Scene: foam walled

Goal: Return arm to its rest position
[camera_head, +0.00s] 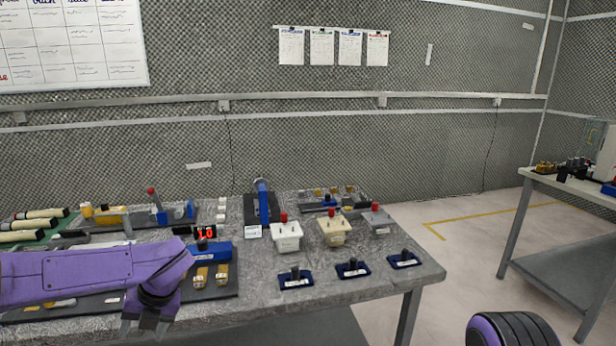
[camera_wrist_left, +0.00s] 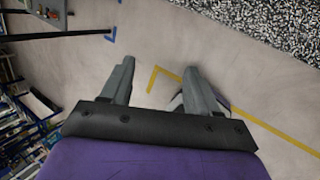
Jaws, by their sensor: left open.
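My left arm, in purple casing, comes in from the left in the head view and reaches across the front left of the table. Its gripper (camera_head: 146,326) points down at the table's front edge. In the left wrist view the two grey fingers of the left gripper (camera_wrist_left: 160,88) are spread wide with only floor between them, so it is open and empty. A rounded purple and black part of mine shows at the bottom right of the head view. My right gripper is not in view.
The grey table (camera_head: 400,285) holds a blue device with a red display (camera_head: 207,236), a white box with a red knob (camera_head: 287,236), a cream box (camera_head: 334,231) and small dark blue trays (camera_head: 296,278). A second table (camera_head: 560,190) stands at right. Floor between them is clear.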

